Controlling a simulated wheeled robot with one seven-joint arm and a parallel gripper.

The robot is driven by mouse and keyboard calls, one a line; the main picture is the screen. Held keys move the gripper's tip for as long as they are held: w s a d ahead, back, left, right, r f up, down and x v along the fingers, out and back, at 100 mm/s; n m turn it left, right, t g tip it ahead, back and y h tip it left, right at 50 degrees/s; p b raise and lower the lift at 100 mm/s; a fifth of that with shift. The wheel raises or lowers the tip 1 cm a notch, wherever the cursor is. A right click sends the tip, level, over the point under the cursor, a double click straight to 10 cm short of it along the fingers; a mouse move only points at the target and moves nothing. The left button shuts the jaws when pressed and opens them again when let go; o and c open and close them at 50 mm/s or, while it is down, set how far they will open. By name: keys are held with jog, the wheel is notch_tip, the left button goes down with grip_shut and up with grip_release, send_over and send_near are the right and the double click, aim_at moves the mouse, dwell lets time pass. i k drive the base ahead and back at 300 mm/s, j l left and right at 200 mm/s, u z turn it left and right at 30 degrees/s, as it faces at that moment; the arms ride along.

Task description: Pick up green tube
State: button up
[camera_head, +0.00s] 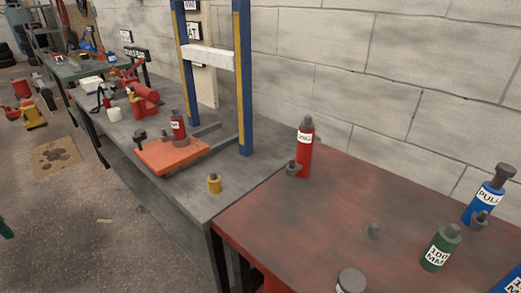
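The green tube (436,259) stands upright on the red-topped bench at the lower right. It is a short dark green cylinder with a grey cap and a white label that reads "100 MM". Nothing is seen touching it. My gripper is not in view.
On the red bench (300,225) stand a tall red cylinder (304,160), a blue cylinder (484,205) behind the tube, another blue item (510,283) at the right edge and a grey-capped item (350,281) in front.

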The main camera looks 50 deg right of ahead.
aim_at(445, 241)
jog(key=k+l+z, duration=0.15)
jog(key=k+z, duration=0.2)
jog(key=k+l+z, duration=0.55)
jog(key=z, duration=0.2)
